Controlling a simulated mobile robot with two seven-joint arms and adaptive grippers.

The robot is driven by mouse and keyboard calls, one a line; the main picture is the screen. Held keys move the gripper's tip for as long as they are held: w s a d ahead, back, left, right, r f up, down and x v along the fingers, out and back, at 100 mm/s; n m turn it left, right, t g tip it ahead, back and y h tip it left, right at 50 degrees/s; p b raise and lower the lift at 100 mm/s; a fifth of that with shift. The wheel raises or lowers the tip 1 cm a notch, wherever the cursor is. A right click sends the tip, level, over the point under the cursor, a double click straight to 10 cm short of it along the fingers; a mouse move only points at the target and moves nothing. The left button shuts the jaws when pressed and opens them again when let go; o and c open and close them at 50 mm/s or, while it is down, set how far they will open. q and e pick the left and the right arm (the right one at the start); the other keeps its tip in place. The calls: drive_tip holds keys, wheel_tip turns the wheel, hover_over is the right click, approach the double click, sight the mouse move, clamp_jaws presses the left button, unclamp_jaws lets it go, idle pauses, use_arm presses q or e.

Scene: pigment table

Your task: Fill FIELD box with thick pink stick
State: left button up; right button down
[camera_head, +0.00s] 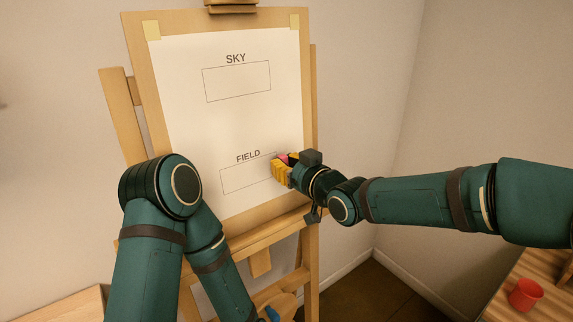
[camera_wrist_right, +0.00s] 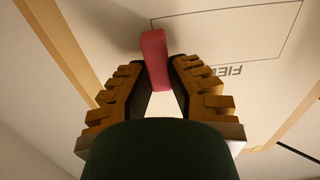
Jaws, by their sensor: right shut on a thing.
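The white paper (camera_head: 190,130) is on the easel board. It has an outlined SKY box (camera_head: 237,82) above and an outlined FIELD box (camera_head: 240,177) below, with no colour seen inside either. My right gripper (camera_head: 281,168) is at the right end of the FIELD box and covers that end. It is shut on the thick pink stick (camera_wrist_right: 156,58), whose far end is near the paper by the box outline; I cannot tell whether it touches. A little pink (camera_head: 283,157) shows in the head view. My left arm is at the lower left; its gripper is not clearly seen.
The wooden easel (camera_head: 115,105) carries the board, with a ledge (camera_head: 230,240) below the paper. A red cup (camera_head: 525,294) stands on a wooden table (camera_head: 549,270) at the lower right. The wall is close behind the easel.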

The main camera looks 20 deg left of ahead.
sight(221, 178)
drive_tip(key=shift+x, duration=0.9)
drive_tip(key=shift+s+a+f+b, duration=0.1)
drive_tip(key=shift+s+a+b, duration=0.2)
drive_tip(key=shift+s+b, duration=0.35)
drive_tip(key=shift+s+a+b, duration=0.35)
drive_tip(key=shift+s+b, duration=0.05)
drive_tip(key=shift+b, duration=0.4)
drive_tip(key=shift+s+a+b, duration=0.95)
drive_tip(key=shift+s+b, duration=0.1)
drive_tip(key=shift+b, duration=0.1)
drive_tip(key=shift+s+a+b, duration=0.8)
drive_tip(key=shift+s+a, duration=0.05)
drive_tip(key=shift+s, duration=0.2)
drive_tip(key=shift+s+a, duration=0.1)
drive_tip(key=shift+s, duration=0.1)
drive_tip(key=shift+s+a+b, duration=0.5)
drive_tip(key=shift+s+a, duration=0.25)
drive_tip(key=shift+s, duration=0.2)
drive_tip(key=shift+s+a, duration=0.9)
drive_tip(key=shift+s, duration=0.2)
